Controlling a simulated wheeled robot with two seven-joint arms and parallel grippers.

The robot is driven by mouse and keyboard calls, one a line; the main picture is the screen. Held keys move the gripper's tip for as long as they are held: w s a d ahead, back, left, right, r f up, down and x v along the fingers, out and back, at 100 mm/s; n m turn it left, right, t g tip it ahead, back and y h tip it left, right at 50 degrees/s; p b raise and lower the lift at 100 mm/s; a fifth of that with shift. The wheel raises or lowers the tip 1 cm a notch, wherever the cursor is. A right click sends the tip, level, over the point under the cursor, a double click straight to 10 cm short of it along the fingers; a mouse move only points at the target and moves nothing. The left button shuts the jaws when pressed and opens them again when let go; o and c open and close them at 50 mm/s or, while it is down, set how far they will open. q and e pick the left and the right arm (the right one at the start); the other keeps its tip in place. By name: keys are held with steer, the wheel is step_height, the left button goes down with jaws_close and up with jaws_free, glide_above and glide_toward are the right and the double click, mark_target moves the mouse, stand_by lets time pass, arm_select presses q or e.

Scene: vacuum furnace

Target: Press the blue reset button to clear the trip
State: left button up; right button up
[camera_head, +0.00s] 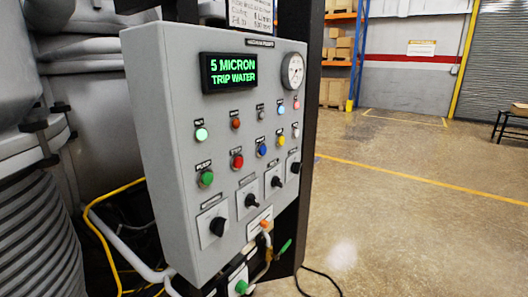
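The blue button (262,150) is on the grey control panel (165,130), in the row of push buttons. A red button (237,161) and a green button (206,178) are to its left, and a yellow one (281,140) is to its right. The panel's display (229,72) reads "5 MICRON TRIP WATER" in green letters. Above the buttons is a row of small lamps; the leftmost lamp (201,134) is pale green and bright. Neither of my grippers shows in the head view.
Black rotary switches (251,201) sit below the buttons, and a round gauge (293,70) is at the panel's top right. A green-handled valve (284,248) and pipes are below. Large grey machinery (85,95) stands at left. Open concrete floor (420,220) lies at right.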

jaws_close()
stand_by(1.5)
